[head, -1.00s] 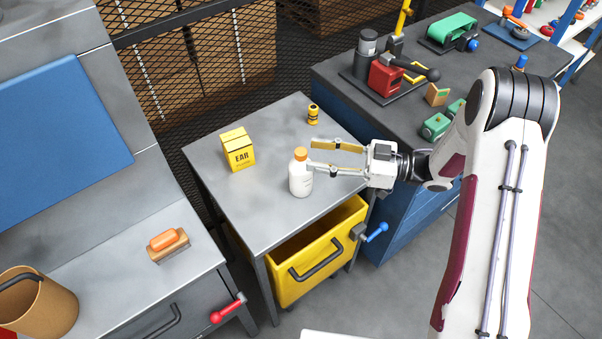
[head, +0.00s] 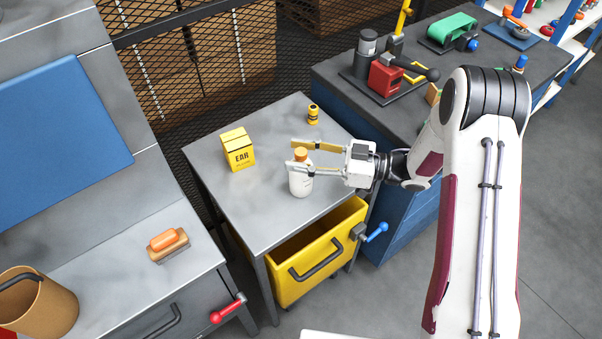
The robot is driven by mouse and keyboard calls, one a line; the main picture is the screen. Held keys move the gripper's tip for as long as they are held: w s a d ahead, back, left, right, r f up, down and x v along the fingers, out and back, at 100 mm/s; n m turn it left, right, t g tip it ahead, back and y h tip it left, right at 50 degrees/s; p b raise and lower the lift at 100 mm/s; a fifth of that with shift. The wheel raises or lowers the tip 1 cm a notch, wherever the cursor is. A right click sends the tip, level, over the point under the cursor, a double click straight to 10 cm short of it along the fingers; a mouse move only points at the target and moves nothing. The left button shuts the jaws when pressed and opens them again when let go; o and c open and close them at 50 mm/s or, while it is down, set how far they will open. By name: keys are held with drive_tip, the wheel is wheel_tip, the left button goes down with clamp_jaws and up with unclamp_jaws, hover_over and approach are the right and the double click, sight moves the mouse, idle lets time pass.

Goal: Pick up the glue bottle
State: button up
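The glue bottle (head: 300,184) is white with an orange cap (head: 301,153) and stands upright on the grey metal table (head: 260,205). My gripper (head: 291,156) reaches in from the right with its two fingers apart. One finger passes on the far side of the bottle's top and the other crosses in front of its upper part. The bottle's neck sits between the fingers and is partly hidden by the near finger. I cannot tell whether either finger touches it.
A yellow EAR box (head: 238,150) stands left of the bottle, and a small yellow-and-black container (head: 313,114) stands behind. An open yellow drawer (head: 322,262) juts out below the table's front edge. A brush (head: 168,244) lies on the left bench. The table's left front is clear.

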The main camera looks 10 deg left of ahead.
drive_tip(key=shift+c, duration=0.5)
clamp_jaws()
drive_tip(key=shift+r, duration=0.1)
drive_tip(key=shift+r, duration=4.9)
